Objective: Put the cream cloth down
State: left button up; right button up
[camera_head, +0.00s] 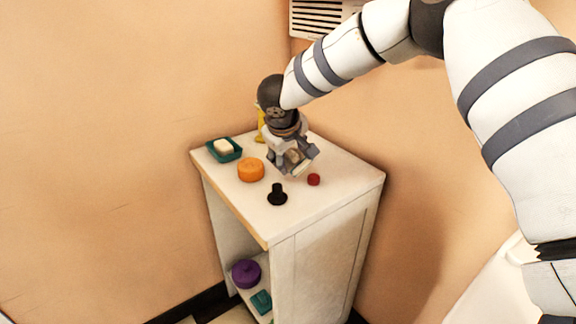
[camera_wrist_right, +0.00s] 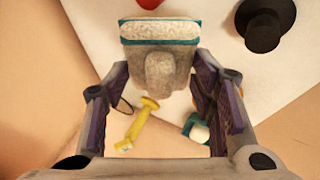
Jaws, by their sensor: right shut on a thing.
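The cream cloth (camera_wrist_right: 160,62) is a folded, greyish-cream piece with teal edging. In the right wrist view it has a raised lump between the fingers. My right gripper (camera_head: 294,163) is shut on it, over the back part of the white cabinet's top (camera_head: 330,185). In the head view the gripper covers most of the cloth, and only a small pale part shows. I cannot tell whether the cloth touches the top. My left gripper is not in view.
Around the gripper on the top stand a teal dish with a cream block (camera_head: 224,149), an orange round thing (camera_head: 251,170), a black knobbed thing (camera_head: 277,196), a small red piece (camera_head: 314,180) and a yellow thing (camera_head: 261,124). The front and right top are clear. A purple round thing (camera_head: 246,273) sits below.

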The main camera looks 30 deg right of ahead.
aim_at(289, 163)
jog(key=shift+w+d+f, duration=0.1)
jog(key=shift+w+f, duration=0.05)
jog(key=shift+f, duration=0.85)
jog(key=shift+w+d+f, duration=0.1)
jog(key=shift+f, duration=0.85)
jog(key=o, duration=0.7)
